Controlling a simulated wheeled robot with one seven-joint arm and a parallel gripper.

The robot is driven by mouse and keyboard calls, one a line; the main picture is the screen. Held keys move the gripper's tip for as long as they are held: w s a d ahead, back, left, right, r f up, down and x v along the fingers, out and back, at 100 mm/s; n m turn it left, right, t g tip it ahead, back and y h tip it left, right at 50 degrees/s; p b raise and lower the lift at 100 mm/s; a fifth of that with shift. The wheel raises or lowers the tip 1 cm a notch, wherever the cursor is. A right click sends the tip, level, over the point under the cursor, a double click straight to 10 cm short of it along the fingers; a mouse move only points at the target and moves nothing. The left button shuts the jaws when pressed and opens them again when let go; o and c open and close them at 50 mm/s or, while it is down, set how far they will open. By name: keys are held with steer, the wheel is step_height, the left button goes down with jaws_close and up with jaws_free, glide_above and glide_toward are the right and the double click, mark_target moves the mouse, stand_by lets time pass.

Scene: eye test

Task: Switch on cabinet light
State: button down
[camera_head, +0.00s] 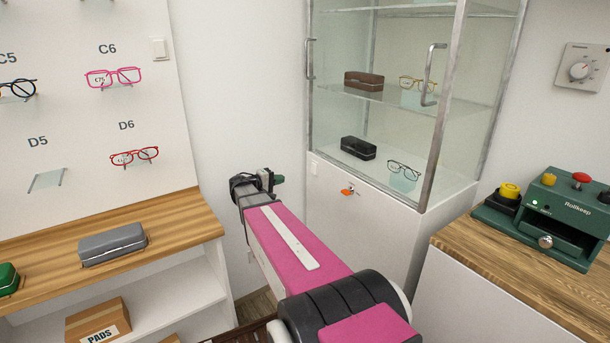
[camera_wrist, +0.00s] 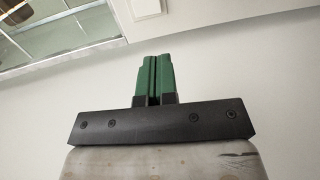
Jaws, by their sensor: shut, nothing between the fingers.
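The glass cabinet (camera_head: 385,225) has a white lower body and stands at the middle right of the head view, its doors closed. A small pale switch-like piece (camera_head: 314,166) shows at the left of its front, below the glass. A white wall switch (camera_head: 159,49) is on the wall at the upper left. My gripper (camera_head: 279,180) is in front of the wall left of the cabinet, apart from both switches in the picture. In the wrist view its green fingers (camera_wrist: 153,76) are together and empty. A pale rectangular piece (camera_wrist: 148,8) lies beyond them at the top edge.
An orange key-like piece (camera_head: 348,191) is on the cabinet front. Door handles (camera_head: 433,75) stick out from the glass. A wooden counter (camera_head: 520,275) with a green machine (camera_head: 560,215) stands at the right. A wooden shelf (camera_head: 165,240) with a grey case (camera_head: 112,244) is at the left.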

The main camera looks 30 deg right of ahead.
steer(key=w+d+f, duration=0.1)
steer(key=w+d, duration=0.1)
steer(key=d, duration=1.1)
steer(key=shift+d+f, duration=0.35)
steer(key=shift+d, duration=0.05)
steer(key=shift+d+f, duration=0.1)
steer(key=shift+d, duration=0.1)
steer(key=s+a+f, duration=0.1)
steer(key=s+a, duration=0.1)
steer(key=a, duration=1.1)
steer(key=shift+a+f, duration=0.35)
steer(key=shift+f, duration=0.05)
